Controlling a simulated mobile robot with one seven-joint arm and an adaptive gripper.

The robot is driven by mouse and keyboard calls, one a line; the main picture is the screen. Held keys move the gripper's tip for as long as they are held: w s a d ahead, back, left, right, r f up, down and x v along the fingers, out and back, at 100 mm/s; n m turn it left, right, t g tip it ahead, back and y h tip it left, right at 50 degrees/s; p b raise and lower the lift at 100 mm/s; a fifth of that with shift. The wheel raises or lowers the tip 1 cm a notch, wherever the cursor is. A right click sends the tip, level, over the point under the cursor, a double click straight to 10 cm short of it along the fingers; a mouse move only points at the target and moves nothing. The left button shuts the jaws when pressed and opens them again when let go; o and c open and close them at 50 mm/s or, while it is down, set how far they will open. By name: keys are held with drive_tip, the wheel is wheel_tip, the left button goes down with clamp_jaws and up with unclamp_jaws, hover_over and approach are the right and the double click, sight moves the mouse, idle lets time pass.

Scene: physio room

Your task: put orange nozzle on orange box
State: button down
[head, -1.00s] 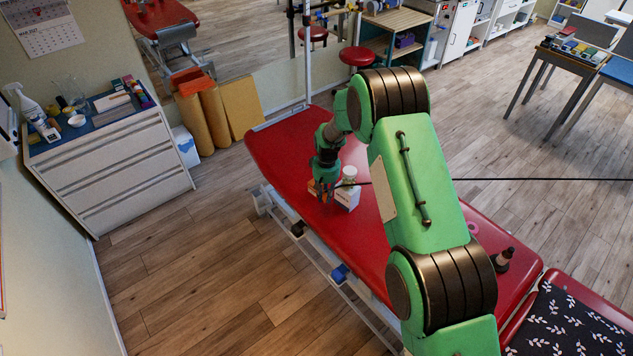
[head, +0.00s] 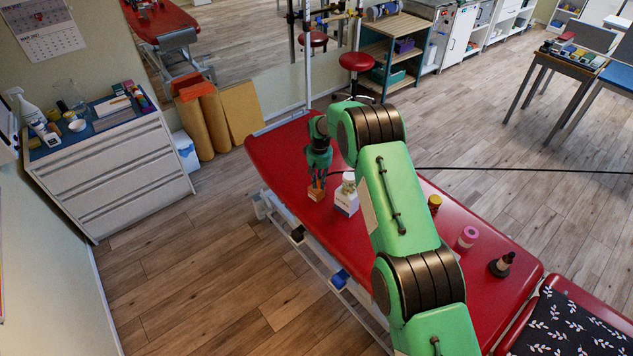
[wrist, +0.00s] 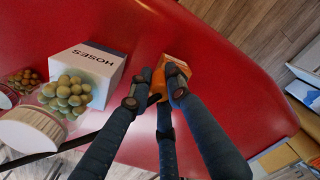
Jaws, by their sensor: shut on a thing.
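My gripper (head: 317,181) points down over the red treatment table (head: 285,160), with its fingers closed together right above the small orange box (head: 315,194). In the wrist view the fingertips (wrist: 165,88) close on a small orange piece, which I take to be the orange nozzle (wrist: 155,99); the fingers hide most of it. The orange box (wrist: 178,63) shows just beyond the fingertips. I cannot tell whether the nozzle touches the box.
A yellow-topped jar (head: 434,203), pink roll (head: 467,237) and dark bottle (head: 502,264) stand farther right. The table's left end is bare.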

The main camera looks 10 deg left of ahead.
sight(317, 181)
drive_tip(key=shift+w+a+f, duration=0.1)
drive_tip(key=shift+w+a, duration=0.15)
drive_tip(key=shift+w, duration=0.5)
drive_tip(key=shift+w+a+f, duration=0.1)
drive_tip(key=shift+w+a, duration=0.1)
drive_tip(key=shift+w, duration=0.5)
drive_tip(key=shift+w+a, duration=0.25)
drive_tip(key=shift+w, duration=0.5)
drive_tip(key=shift+f, duration=1.75)
drive_tip(key=shift+f, duration=0.1)
drive_tip(key=c, duration=1.6)
unclamp_jaws()
wheel_tip(317, 181, up, 12)
drive_tip(key=shift+d+r, duration=0.1)
